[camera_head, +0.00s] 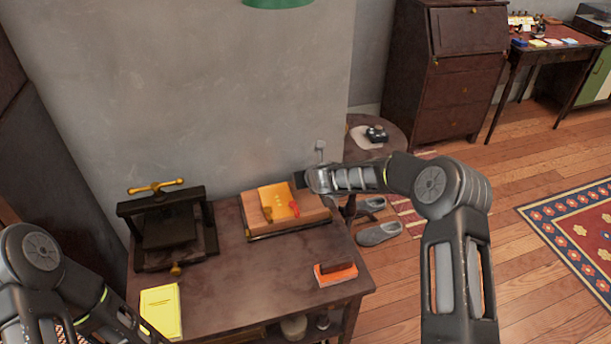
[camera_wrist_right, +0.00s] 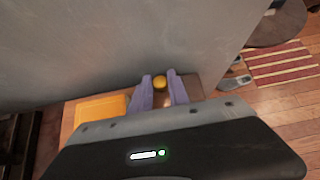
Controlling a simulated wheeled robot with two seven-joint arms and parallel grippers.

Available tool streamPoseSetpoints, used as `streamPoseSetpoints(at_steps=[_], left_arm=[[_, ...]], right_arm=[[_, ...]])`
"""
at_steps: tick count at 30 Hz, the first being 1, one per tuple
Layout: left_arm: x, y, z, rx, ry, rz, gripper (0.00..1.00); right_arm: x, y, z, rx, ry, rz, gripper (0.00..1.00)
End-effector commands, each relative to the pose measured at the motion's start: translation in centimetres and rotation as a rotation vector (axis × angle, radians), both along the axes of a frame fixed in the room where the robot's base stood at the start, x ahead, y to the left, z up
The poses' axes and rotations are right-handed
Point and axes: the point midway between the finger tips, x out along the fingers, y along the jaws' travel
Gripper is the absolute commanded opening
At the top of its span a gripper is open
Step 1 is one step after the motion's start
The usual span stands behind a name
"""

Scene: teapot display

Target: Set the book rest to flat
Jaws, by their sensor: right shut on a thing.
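The book rest (camera_head: 310,217) is a wooden stand at the back of the dark table. An orange-tan book or panel (camera_head: 280,199) with a red piece lies on it; an orange surface also shows in the right wrist view (camera_wrist_right: 100,108). Its exact tilt is hard to judge. My right gripper (camera_head: 301,180) is at the rest's back right side. In the wrist view its purple fingers (camera_wrist_right: 161,92) are shut on a small gold knob (camera_wrist_right: 160,82). My left arm shows at the lower left, but its gripper is not visible.
A black press (camera_head: 168,228) with a gold handle stands left of the rest. A yellow book (camera_head: 161,311) lies at front left and an orange block (camera_head: 336,274) at front right. The wall is close behind the table. The table's middle is clear.

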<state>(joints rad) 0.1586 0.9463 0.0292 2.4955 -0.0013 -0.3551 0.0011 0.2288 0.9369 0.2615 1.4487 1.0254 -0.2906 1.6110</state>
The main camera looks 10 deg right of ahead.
Motion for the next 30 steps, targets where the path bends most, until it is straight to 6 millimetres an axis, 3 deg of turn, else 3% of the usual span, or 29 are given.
streamPoseSetpoints(at_steps=[13, 14, 20, 30], left_arm=[[0.01, 0.00, -0.05, 0.000, 0.000, 0.000, 0.36], [0.01, 0.00, -0.05, 0.000, 0.000, 0.000, 0.36], [0.01, 0.00, -0.05, 0.000, 0.000, 0.000, 0.36], [0.01, 0.00, -0.14, 0.000, 0.000, 0.000, 0.36]], right_arm=[[0.44, -0.02, 0.62, -0.002, -0.013, 0.000, 0.00], [0.44, -0.03, 0.63, -0.002, -0.013, 0.000, 0.24], [0.30, -0.03, 0.38, -0.001, -0.009, 0.000, 0.40], [0.07, -0.07, 0.34, -0.001, -0.006, 0.000, 0.42]])
